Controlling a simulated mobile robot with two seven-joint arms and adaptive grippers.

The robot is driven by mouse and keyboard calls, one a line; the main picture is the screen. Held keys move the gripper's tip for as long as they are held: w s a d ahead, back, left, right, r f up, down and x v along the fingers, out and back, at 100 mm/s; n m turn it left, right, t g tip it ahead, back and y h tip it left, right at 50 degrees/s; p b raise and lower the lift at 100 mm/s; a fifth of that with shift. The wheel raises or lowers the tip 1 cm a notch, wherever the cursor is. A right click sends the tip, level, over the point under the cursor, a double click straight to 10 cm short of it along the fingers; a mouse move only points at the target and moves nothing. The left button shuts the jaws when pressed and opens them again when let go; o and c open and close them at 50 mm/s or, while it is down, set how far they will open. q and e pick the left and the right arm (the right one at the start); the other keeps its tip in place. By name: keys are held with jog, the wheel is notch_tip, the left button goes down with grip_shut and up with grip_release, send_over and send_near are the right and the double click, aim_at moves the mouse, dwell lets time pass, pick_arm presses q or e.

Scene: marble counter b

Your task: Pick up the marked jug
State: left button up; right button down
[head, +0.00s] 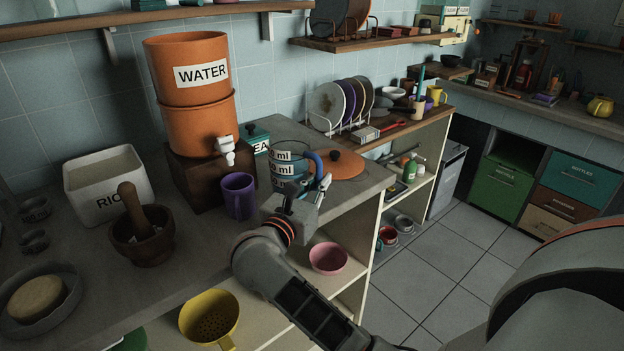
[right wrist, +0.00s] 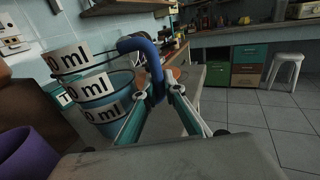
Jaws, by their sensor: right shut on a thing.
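The marked jug (head: 283,177) is a clear, bluish jug with "ml" labels and a blue handle, at the counter's front edge. It also shows in the right wrist view (right wrist: 92,88), upright, with its blue handle (right wrist: 152,62) towards me. My right gripper (head: 318,187) is shut on the jug's handle. In the right wrist view its fingers (right wrist: 158,95) close around the lower part of the handle. Whether the jug's base touches the counter is hidden by my gripper. My left gripper is not in view.
A purple cup (head: 239,196) stands just left of the jug. An orange WATER dispenser (head: 197,125) on a wooden block and a TEA tin (head: 257,137) stand behind. An orange round lid (head: 335,164) lies to the right. Open shelves (head: 352,255) are below the counter.

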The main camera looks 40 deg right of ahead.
jog(key=shift+r, duration=0.15)
jog(key=shift+r, duration=1.1)
notch_tip(320, 180, up, 17)
jog(key=p, duration=0.2)
jog(key=shift+r+p, duration=0.2)
jog(key=shift+p, duration=0.1)
